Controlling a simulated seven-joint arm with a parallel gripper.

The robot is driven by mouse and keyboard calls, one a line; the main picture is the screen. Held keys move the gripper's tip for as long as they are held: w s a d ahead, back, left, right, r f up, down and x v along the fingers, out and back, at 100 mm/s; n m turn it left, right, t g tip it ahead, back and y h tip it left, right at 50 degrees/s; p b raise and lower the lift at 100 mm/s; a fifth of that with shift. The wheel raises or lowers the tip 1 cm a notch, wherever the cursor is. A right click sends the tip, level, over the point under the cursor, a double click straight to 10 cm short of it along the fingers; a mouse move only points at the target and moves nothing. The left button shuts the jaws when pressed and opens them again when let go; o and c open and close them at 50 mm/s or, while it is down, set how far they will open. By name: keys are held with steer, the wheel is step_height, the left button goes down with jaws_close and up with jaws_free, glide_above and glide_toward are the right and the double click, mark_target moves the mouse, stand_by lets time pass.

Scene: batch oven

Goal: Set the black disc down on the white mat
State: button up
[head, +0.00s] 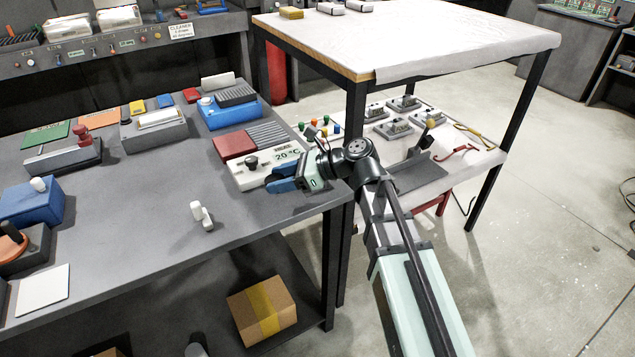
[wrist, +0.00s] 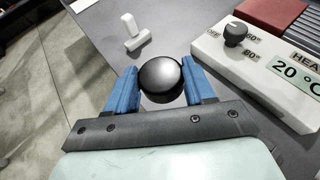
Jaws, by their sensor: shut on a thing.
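My gripper (wrist: 161,82) is shut on the black disc (wrist: 160,76), which sits between the two blue fingers in the wrist view. In the head view my gripper (head: 281,185) is over the right end of the grey bench, beside the white heater box; the disc cannot be made out there. The white mat (head: 43,290) is a flat square at the near left of the bench, well to the left of my gripper. Its top looks empty. I do not see the mat in the wrist view.
The white heater box (head: 262,168) with a black knob and "20 °C" display is close to my gripper. A small white upright piece (head: 202,215) stands between gripper and mat. A blue box (head: 32,203) and an orange-based device (head: 22,246) stand behind the mat.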

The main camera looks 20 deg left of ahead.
steer(key=s+a+r+n+g, duration=0.35)
steer(key=s+a, duration=0.45)
steer(key=a, duration=0.3)
steer(key=n+g+h, duration=0.5)
glide_above(50, 285)
step_height(50, 285, down, 3)
steer(key=shift+s+f, duration=0.1)
steer(key=shift+f, duration=0.05)
steer(key=shift+n, duration=0.25)
steer(key=shift+f, duration=0.15)
steer(key=shift+f, duration=3.25)
steer(key=shift+f, duration=0.6)
steer(key=o, duration=1.3)
steer(key=shift+h, duration=0.3)
